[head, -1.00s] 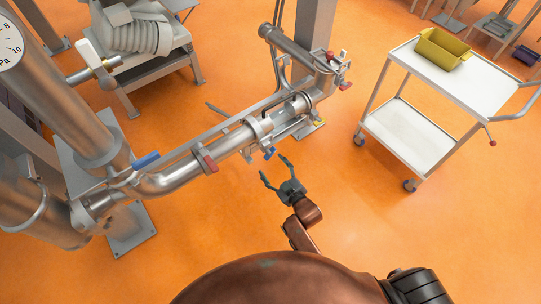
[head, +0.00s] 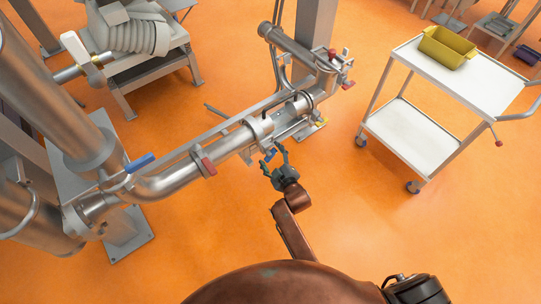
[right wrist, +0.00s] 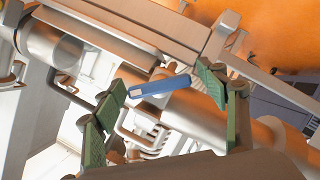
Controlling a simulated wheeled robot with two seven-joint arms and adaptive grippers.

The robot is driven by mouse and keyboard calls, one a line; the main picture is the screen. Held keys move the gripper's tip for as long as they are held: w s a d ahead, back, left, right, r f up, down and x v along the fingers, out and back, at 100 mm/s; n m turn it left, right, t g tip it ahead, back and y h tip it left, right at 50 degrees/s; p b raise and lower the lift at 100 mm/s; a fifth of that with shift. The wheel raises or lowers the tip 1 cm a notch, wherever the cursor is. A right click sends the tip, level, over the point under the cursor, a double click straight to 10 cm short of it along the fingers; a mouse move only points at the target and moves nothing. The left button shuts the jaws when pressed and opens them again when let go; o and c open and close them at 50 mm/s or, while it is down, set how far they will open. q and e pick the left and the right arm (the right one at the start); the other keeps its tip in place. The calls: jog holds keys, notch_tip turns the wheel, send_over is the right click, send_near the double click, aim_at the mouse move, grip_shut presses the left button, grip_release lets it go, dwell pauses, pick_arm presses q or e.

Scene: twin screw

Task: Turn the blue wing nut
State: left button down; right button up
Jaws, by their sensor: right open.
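The blue wing nut (head: 270,154) is on the side of the steel pipe clamp, small and partly hidden by my gripper in the head view. In the right wrist view the blue wing nut (right wrist: 160,87) shows as a blue bar between my two green-padded fingers, apart from both as far as I can tell. My right gripper (head: 273,160) is open, with its fingers pointing at the pipe; it also shows in the right wrist view (right wrist: 163,92). My left gripper is not in view.
The steel pipe (head: 180,178) runs from lower left to upper right. A blue lever (head: 140,162) and a red handle (head: 209,166) sit along it. A white cart (head: 410,135) with a yellow bin (head: 446,46) stands at right. Orange floor is clear between.

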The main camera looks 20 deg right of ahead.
jog(key=shift+c, duration=0.2)
jog(key=c, duration=1.1)
jog(key=shift+r+p, duration=0.15)
jog(key=shift+p, duration=0.25)
jog(key=shift+c, duration=0.2)
jog(key=m+y+p, duration=0.1)
jog(key=p, duration=0.3)
jog(key=m+g+p, duration=0.1)
jog(key=m+p, duration=0.1)
jog(key=p, duration=0.1)
jog(key=shift+d+r+y+p, duration=0.1)
jog(key=shift+r+y+p, duration=0.15)
jog(key=shift+y+p, duration=0.15)
jog(key=shift+f+m+g+y+p, duration=0.15)
jog(key=shift+m+g+y+p, duration=0.2)
jog(key=shift+m+p, duration=0.25)
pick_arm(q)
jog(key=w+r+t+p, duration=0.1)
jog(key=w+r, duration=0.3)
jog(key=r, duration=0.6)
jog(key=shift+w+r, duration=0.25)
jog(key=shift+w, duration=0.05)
pick_arm(e)
jog(key=shift+f+m+y, duration=0.15)
jog(key=shift+m+y, duration=0.3)
jog(key=shift+m, duration=0.15)
jog(key=o, duration=1.2)
